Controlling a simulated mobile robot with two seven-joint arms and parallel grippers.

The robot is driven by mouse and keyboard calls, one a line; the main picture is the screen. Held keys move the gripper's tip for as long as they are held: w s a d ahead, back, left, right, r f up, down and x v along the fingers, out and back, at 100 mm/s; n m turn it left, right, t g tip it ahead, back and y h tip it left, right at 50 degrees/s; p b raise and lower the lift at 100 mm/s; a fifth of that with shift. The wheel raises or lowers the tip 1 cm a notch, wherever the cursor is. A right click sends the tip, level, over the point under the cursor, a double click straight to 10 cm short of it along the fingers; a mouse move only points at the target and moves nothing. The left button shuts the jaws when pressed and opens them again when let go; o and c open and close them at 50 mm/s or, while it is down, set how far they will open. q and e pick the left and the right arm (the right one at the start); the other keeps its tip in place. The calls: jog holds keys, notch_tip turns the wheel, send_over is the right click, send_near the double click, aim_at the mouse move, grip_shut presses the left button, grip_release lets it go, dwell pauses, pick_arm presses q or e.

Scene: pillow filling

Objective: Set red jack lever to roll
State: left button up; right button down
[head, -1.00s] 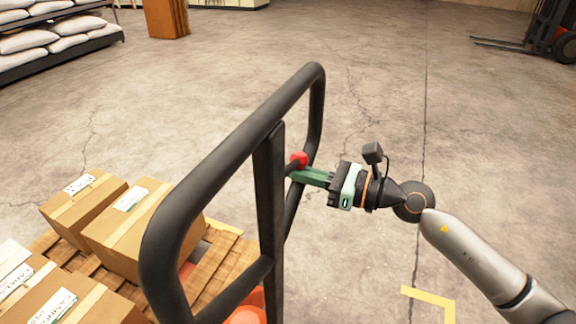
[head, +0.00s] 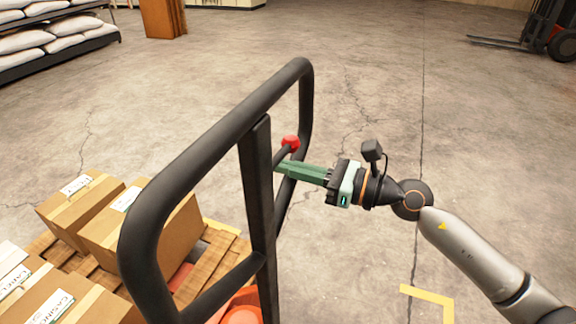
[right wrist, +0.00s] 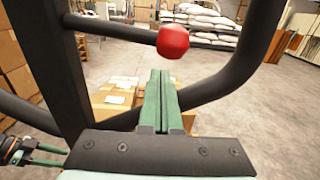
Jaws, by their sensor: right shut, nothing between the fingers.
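The red knob of the jack lever (head: 290,142) sits at the end of a dark rod inside the black handle loop (head: 222,112). The rod slopes up to the right from the central post. My right gripper (head: 276,168) is shut and empty, its green fingers pointing left just below the rod and knob. In the right wrist view the knob (right wrist: 173,41) is above the shut fingertips (right wrist: 160,72), apart from them in the picture. Contact with the rod cannot be told. My left gripper (right wrist: 65,157) shows at the lower left of that view, its green fingers apart.
A wooden pallet (head: 215,262) with several cardboard boxes (head: 140,225) lies left of the handle, above orange jack parts (head: 240,315). Shelves with white sacks (head: 50,40) stand at the far left, a forklift (head: 540,35) at the far right.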

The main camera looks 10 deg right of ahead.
jog(key=shift+s+f+b, duration=0.1)
jog(key=shift+f+b, duration=0.3)
jog(key=shift+f, duration=0.6)
jog(key=b+v, duration=0.2)
jog(key=v, duration=0.1)
jog(key=b+v, duration=0.2)
jog(key=shift+f, duration=0.35)
pick_arm(q)
notch_tip(320, 180, down, 6)
jog(key=w+d+b, duration=0.1)
jog(key=d+b, duration=0.1)
jog(key=b, duration=0.4)
jog(key=w+r+m+t+h+b, duration=0.2)
jog(key=w+r+t, duration=0.4)
jog(key=r, duration=0.5)
jog(key=shift+w+b, duration=0.4)
jog(key=shift+w, duration=0.3)
pick_arm(e)
jog(key=r+v, duration=0.1)
jog(key=v, duration=0.7)
jog(key=shift+r, duration=0.15)
